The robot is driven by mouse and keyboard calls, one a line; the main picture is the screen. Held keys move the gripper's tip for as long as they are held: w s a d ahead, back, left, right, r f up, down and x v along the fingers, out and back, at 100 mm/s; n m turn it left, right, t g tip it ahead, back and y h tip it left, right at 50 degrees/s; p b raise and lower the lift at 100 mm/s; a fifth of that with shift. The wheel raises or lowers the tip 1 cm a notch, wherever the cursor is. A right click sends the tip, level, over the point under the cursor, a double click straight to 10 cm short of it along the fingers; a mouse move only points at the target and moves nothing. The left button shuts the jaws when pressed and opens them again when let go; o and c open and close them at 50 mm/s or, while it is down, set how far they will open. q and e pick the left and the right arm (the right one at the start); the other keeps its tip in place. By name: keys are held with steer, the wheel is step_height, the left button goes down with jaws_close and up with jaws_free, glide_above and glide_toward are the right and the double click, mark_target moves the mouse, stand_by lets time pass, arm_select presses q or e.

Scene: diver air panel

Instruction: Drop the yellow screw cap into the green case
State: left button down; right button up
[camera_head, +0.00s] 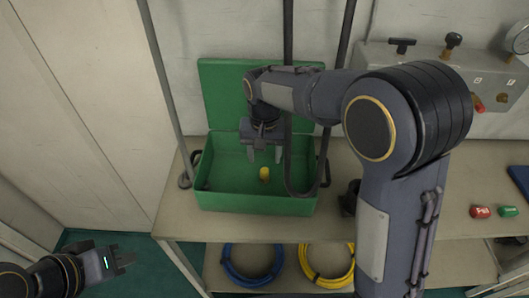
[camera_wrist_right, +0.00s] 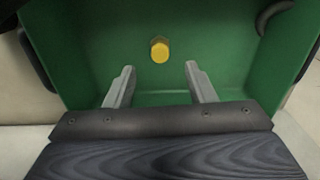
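The yellow screw cap (camera_head: 264,174) is inside the open green case (camera_head: 258,205), near the middle of its floor. It also shows in the right wrist view (camera_wrist_right: 159,50), beyond the fingertips and apart from them. My right gripper (camera_head: 264,154) is above the case, pointing down, with its fingers spread and nothing between them. In the right wrist view its two fingers (camera_wrist_right: 160,80) stand wide apart. My left gripper (camera_head: 124,260) is low at the left, away from the bench, and its finger gap is too small to judge.
The case's lid stands open at the back. A black hose hangs at the case's right side. A red cap (camera_head: 480,211) and a green cap (camera_head: 508,211) lie on the bench at the right. A valve panel (camera_head: 430,62) is behind. Blue (camera_head: 231,271) and yellow (camera_head: 306,267) hose coils lie below.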

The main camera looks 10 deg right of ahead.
mark_target(268, 170)
steer(key=shift+r, duration=0.1)
step_height(268, 170, up, 8)
steer(key=shift+f, duration=0.2)
stand_by(0.3)
steer(key=s+d+r+t+y, duration=0.1)
steer(key=s+d+y, duration=0.3)
steer(key=s+d, duration=0.5)
steer(key=s+d+f+t, duration=0.1)
steer(key=s+f+t, duration=0.1)
steer(key=s, duration=0.5)
steer(key=s+d+f+t, duration=0.1)
steer(key=s+f+t, duration=0.1)
steer(key=s, duration=0.5)
steer(key=shift+s+f+n+t, duration=0.15)
steer(key=shift+s+n+t, duration=0.15)
steer(key=shift+n+t, duration=0.1)
